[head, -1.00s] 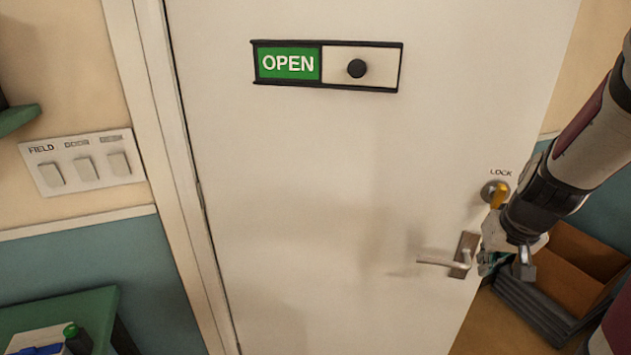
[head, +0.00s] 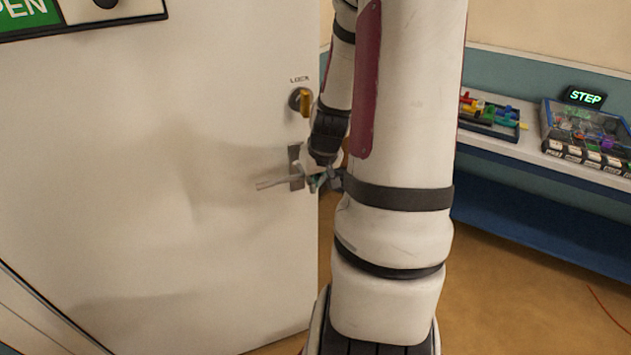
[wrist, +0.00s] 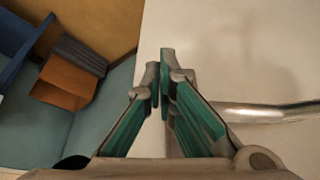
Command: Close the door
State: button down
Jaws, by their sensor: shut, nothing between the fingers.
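The white door (head: 150,210) fills the left of the head view and stands ajar, its free edge clear of any frame. The handle also shows in the wrist view (wrist: 265,112), right of the fingers. My gripper (head: 318,183) is at the door's free edge, just right of the handle. In the wrist view my gripper (wrist: 161,75) has its green-padded fingers together and empty, over the door's edge (wrist: 153,30). Contact with the door cannot be told.
A bench (head: 530,151) at the right holds a tray of colourful parts (head: 490,117), a clear-lidded case (head: 585,140) and a lit STEP sign (head: 584,97). An orange-brown box (wrist: 66,85) shows beyond the edge in the wrist view. Open floor (head: 520,290) lies to the right.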

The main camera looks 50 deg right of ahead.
jog(key=shift+w+d, duration=0.55)
jog(key=shift+w, duration=0.3)
